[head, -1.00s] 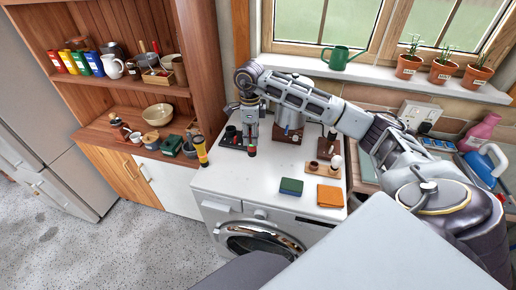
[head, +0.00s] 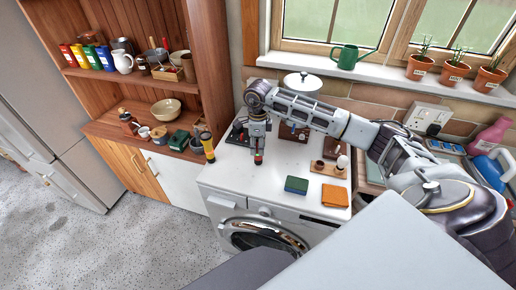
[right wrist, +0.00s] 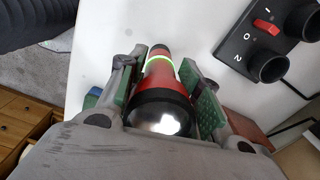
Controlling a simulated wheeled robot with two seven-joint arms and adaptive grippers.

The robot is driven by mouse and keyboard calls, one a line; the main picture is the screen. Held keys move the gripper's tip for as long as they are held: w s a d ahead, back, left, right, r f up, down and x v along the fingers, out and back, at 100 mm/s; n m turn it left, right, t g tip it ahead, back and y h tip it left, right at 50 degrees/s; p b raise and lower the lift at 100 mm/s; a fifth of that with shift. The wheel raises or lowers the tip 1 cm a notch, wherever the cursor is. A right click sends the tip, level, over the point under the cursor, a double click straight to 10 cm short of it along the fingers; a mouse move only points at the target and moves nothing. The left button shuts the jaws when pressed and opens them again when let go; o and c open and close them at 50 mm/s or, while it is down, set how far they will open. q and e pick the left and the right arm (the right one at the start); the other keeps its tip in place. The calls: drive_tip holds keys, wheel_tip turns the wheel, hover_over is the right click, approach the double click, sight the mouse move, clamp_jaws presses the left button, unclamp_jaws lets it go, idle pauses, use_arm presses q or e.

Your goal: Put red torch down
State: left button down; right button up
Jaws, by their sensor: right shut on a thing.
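My right gripper (head: 258,147) is shut on the red torch (head: 258,159), above the white worktop over the washing machine. In the right wrist view the gripper (right wrist: 168,88) has its green-padded fingers on both sides of the torch (right wrist: 162,85). The torch has a black head with a bright lens towards the camera, a green-white band, and a dark far end pointing at the worktop (right wrist: 105,40). I cannot tell whether that end touches the worktop. My left gripper is not in view.
A yellow torch (head: 207,147) stands at the worktop's left edge. A black holder with cups and a red switch (right wrist: 265,28) is close by. A green-and-blue sponge (head: 296,185), an orange cloth (head: 335,197) and a wooden board (head: 326,170) lie to the right.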

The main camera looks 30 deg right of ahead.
drive_tip(key=shift+f, duration=0.75)
drive_tip(key=shift+f, duration=0.15)
drive_tip(key=o, duration=1.2)
drive_tip(key=shift+c, duration=0.2)
